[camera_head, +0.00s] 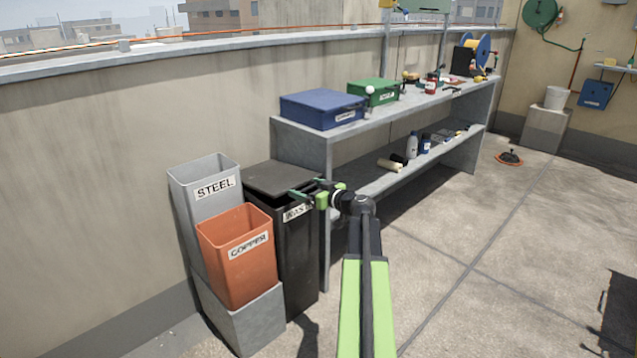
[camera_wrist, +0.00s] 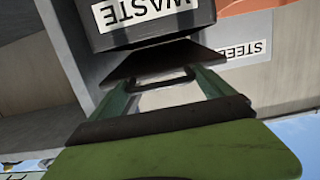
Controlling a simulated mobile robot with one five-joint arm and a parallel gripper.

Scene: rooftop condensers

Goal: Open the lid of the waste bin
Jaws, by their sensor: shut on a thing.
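The black waste bin (camera_head: 300,255) stands against the end of the workbench, with a white WASTE label on its front. My gripper (camera_head: 304,196) is at the lid's front edge. In the wrist view, the bin front (camera_wrist: 150,20) appears upside down at the top, with the lid (camera_wrist: 150,60) below it. A dark bar handle (camera_wrist: 160,83) on the lid sits between the green fingers of my gripper (camera_wrist: 166,86), which are shut on it.
An orange COPPER bin (camera_head: 238,270) and a grey STEEL bin (camera_head: 195,200) stand left of the waste bin. The workbench (camera_head: 300,140) to the right carries a blue box (camera_head: 320,108) and a green box (camera_head: 373,92). The concrete floor at right is mostly clear.

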